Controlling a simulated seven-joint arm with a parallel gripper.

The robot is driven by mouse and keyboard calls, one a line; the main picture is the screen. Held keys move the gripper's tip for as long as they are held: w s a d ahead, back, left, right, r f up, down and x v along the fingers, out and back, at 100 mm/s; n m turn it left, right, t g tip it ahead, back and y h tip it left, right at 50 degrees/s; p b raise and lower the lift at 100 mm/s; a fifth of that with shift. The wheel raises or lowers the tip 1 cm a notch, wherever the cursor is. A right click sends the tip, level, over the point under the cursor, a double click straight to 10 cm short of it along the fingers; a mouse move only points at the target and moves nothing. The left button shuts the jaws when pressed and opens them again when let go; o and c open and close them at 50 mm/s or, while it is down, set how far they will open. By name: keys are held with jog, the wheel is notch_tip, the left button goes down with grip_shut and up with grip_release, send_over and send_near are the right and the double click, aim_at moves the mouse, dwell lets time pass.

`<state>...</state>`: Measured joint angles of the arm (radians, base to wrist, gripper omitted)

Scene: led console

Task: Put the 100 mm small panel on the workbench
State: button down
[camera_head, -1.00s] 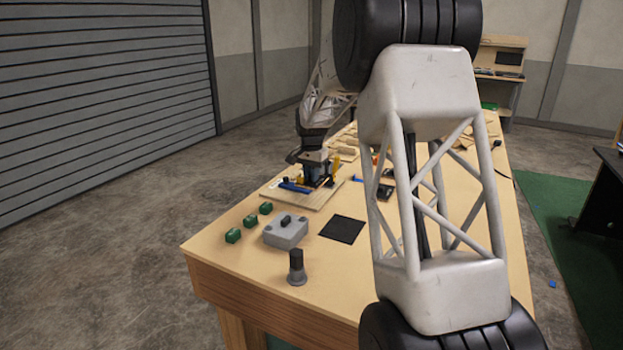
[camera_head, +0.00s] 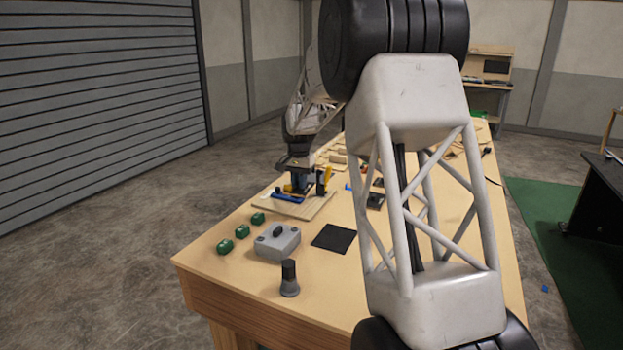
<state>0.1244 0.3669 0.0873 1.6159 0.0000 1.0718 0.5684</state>
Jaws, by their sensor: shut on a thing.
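My gripper (camera_head: 299,184) is small and far off in the head view, at the end of the arm, pointing down over a light wooden board (camera_head: 318,208) on the workbench (camera_head: 225,262). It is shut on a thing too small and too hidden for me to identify. A blue part (camera_head: 287,197) and a yellow upright part (camera_head: 324,180) show right beside the fingers. I cannot tell which of the pieces there is the 100 mm small panel.
More small parts lie farther back. My arm hides the bench's right middle.

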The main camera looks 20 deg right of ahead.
jog(key=a+n, duration=0.6)
jog(key=a, duration=0.1)
jog(key=w+r, duration=0.1)
jog(key=w, duration=0.6)
jog(key=w+d+m, duration=0.7)
jog(key=w+d, duration=1.5)
jog(key=shift+d+f, duration=0.2)
jog(key=shift+f, duration=0.05)
jog(key=shift+f, duration=0.1)
jog(key=shift+f, duration=3)
